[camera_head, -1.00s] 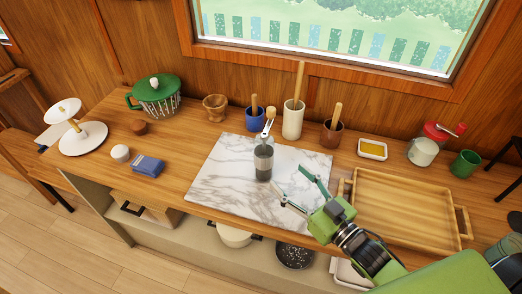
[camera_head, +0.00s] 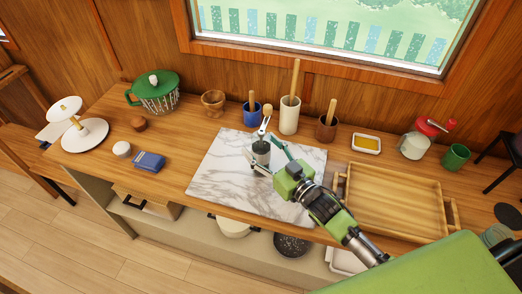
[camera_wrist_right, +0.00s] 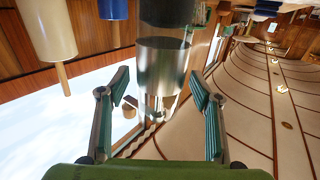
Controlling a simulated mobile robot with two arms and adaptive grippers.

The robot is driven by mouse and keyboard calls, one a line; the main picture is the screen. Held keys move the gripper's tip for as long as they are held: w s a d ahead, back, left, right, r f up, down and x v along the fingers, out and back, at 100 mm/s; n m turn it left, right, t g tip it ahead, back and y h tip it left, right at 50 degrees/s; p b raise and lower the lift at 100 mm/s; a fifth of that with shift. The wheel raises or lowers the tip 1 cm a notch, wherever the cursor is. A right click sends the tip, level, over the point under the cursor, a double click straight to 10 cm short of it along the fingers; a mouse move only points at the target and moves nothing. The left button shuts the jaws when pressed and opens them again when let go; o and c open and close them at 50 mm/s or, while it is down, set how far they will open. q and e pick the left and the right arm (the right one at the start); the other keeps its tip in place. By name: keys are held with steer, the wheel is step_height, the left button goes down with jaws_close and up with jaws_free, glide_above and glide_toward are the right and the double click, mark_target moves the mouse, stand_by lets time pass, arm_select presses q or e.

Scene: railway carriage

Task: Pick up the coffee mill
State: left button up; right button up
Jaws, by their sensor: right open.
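The coffee mill (camera_head: 261,150), a grey and clear cylinder with a silver crank on top, stands upright on the marble board (camera_head: 220,178). My right gripper (camera_head: 266,157) is open with its fingers on either side of the mill. In the right wrist view the mill (camera_wrist_right: 162,62) shows between the two spread fingers of the right gripper (camera_wrist_right: 160,88), with a visible gap at each side. The lower part of the mill is partly hidden by the gripper in the head view. My left gripper is not in view.
Behind the board stand a blue cup (camera_head: 252,124), a cream holder (camera_head: 289,117) and a brown cup (camera_head: 326,130). A wooden tray (camera_head: 395,205) lies right of the board. A red-topped jar with a crank (camera_head: 414,146) stands further right. The board's left part is clear.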

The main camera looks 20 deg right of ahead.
steer(key=shift+w+a, duration=0.1)
steer(key=shift+w, duration=0.05)
steer(key=c, duration=1.5)
steer(key=shift+r, duration=0.1)
